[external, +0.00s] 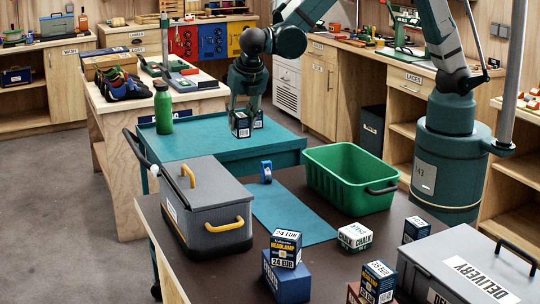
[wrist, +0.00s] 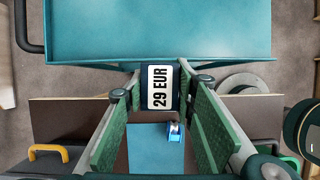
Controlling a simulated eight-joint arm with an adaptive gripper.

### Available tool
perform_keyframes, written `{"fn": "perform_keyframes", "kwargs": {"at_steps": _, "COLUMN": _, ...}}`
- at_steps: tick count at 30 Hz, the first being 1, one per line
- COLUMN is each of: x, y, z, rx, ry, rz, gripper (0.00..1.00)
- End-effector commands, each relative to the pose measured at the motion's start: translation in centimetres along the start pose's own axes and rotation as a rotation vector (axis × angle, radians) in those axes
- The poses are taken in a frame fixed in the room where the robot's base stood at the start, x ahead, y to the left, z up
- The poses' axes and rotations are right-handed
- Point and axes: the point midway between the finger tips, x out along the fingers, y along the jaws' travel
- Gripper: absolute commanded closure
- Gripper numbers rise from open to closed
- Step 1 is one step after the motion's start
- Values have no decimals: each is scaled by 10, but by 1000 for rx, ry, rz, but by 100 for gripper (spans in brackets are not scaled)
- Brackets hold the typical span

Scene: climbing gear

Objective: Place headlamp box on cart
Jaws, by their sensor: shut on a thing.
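In the wrist view the box (wrist: 160,88) sits between the green finger pads and bears a white "29 EUR" label. The cart top (wrist: 160,30) fills the upper part of that view, and the box overlaps its near edge. Whether the box touches the cart cannot be told. A box marked "HEADLAMP" and "24 EUR" (external: 285,248) stands on a blue box on the dark table.
A green bottle (external: 163,108) stands on the cart's left side. A green bin (external: 350,180), a grey toolbox (external: 206,205), a blue tape roll (external: 266,171), a chalk box (external: 355,237) and a delivery case (external: 470,268) are on the table. Much of the cart top is clear.

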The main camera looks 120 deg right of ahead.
Motion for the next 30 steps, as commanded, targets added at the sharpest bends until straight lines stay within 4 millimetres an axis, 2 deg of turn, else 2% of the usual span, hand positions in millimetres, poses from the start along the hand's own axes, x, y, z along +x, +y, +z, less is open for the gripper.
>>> {"fn": "perform_keyframes", "kwargs": {"at_steps": 3, "x": 10, "y": -5, "z": 30, "rx": -1, "ry": 0, "rz": 1, "gripper": 86}}
{"fn": "perform_keyframes", "kwargs": {"at_steps": 21, "x": 55, "y": -46, "z": 168, "rx": -22, "ry": 1, "rz": 10, "gripper": 86}}
{"fn": "perform_keyframes", "kwargs": {"at_steps": 30, "x": 71, "y": -70, "z": 220, "rx": -31, "ry": 0, "rz": 14, "gripper": 86}}
